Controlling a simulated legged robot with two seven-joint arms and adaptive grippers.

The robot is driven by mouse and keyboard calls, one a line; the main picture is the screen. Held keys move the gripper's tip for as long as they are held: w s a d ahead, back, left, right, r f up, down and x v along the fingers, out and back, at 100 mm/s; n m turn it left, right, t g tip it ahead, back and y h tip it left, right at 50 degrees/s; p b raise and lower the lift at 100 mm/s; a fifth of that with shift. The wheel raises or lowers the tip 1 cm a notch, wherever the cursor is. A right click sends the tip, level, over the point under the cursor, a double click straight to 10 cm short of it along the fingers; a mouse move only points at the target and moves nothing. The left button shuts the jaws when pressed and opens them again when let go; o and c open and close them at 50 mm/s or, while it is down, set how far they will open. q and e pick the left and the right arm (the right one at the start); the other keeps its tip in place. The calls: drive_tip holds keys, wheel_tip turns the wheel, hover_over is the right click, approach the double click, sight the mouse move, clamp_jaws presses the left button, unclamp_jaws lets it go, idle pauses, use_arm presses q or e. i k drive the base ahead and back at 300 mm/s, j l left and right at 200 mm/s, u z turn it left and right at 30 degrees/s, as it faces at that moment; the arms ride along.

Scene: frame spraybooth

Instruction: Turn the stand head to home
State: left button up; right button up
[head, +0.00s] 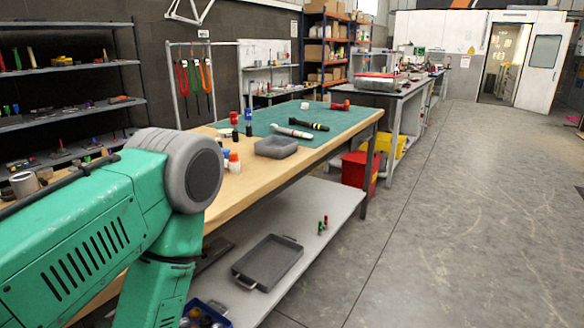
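I cannot make out a stand or a stand head in the head view. My green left arm with a grey round joint fills the lower left and hides part of the workbench and shelves. Its gripper is out of view. My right arm and gripper do not show.
A wooden workbench (262,184) carries a green mat (290,121), a grey tray (276,147), bottles and hand tools. Its lower shelf holds another grey tray (268,262). Red (357,170) and yellow (383,140) bins stand beyond. The floor (470,220) at right is clear.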

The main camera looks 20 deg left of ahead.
sight(23, 184)
drive_tip(key=k+j, duration=0.1)
drive_tip(key=j, duration=0.35)
drive_tip(key=k+j, duration=0.1)
drive_tip(key=j, duration=0.35)
drive_tip(key=k+j, duration=0.1)
drive_tip(key=j, duration=0.35)
drive_tip(key=k+j, duration=0.1)
drive_tip(key=j, duration=0.35)
drive_tip(key=k+j, duration=0.1)
drive_tip(key=j, duration=0.4)
drive_tip(key=k+j, duration=0.1)
drive_tip(key=j, duration=0.35)
drive_tip(key=k+j, duration=0.1)
drive_tip(key=j, duration=0.35)
